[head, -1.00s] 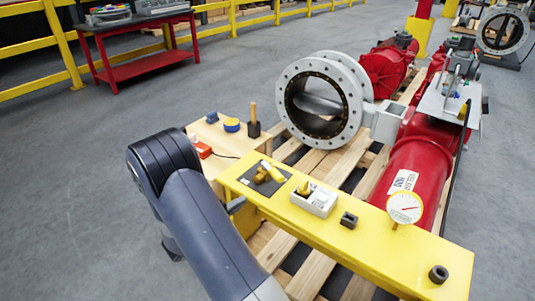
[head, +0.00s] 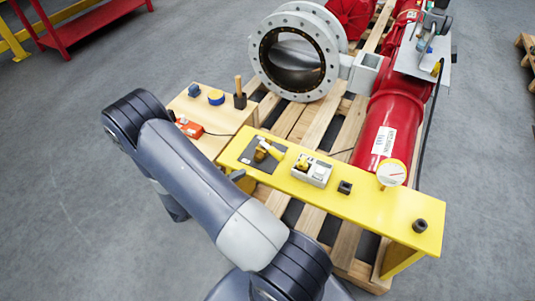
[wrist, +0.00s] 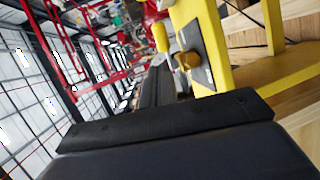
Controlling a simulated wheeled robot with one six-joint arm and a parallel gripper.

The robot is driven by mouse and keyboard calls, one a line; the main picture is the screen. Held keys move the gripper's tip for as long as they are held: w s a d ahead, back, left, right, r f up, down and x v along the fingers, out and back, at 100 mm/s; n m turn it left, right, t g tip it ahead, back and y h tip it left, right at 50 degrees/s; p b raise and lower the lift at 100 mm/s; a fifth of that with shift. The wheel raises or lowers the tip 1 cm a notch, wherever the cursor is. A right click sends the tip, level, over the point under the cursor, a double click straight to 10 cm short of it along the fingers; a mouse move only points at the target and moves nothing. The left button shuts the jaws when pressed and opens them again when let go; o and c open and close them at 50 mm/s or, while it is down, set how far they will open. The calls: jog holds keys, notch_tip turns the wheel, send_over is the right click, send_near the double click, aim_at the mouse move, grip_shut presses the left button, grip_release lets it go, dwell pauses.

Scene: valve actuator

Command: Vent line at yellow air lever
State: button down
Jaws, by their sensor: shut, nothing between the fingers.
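The yellow air lever (head: 275,153) sits on a small brass valve (head: 262,149), on a dark plate on the yellow bench. In the wrist view the yellow lever handle (wrist: 160,38) and the brass valve body (wrist: 187,61) show just beyond the fingers. My gripper (wrist: 160,68) is shut and empty, its dark fingers pointing toward the lever. I cannot tell whether the fingertips touch it. In the head view my arm hides most of the gripper. A round dial gauge (head: 391,173) stands at the bench's back edge, its reading too small to tell.
The yellow bench (head: 360,205) also carries a white switch box (head: 312,172) and black blocks. A wooden box (head: 215,137) stands left of it. Behind are the large grey flanged valve (head: 294,55) and red actuator (head: 385,125) on a pallet.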

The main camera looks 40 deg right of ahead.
aim_at(277, 155)
jog(key=p+x, duration=0.2)
jog(key=x, duration=1.1)
jog(key=shift+d, duration=0.1)
jog(key=b, duration=0.1)
jog(key=d+b, duration=0.1)
jog(key=b, duration=0.1)
jog(key=shift+s+f, duration=0.25)
jog(key=shift+f, duration=0.05)
jog(key=d+b, duration=0.1)
jog(key=b, duration=0.2)
jog(key=shift+s+d, duration=0.2)
jog(key=shift+d+r+b, duration=0.15)
jog(key=shift+d+b, duration=0.1)
jog(key=shift+b, duration=0.2)
jog(key=shift+r, duration=0.15)
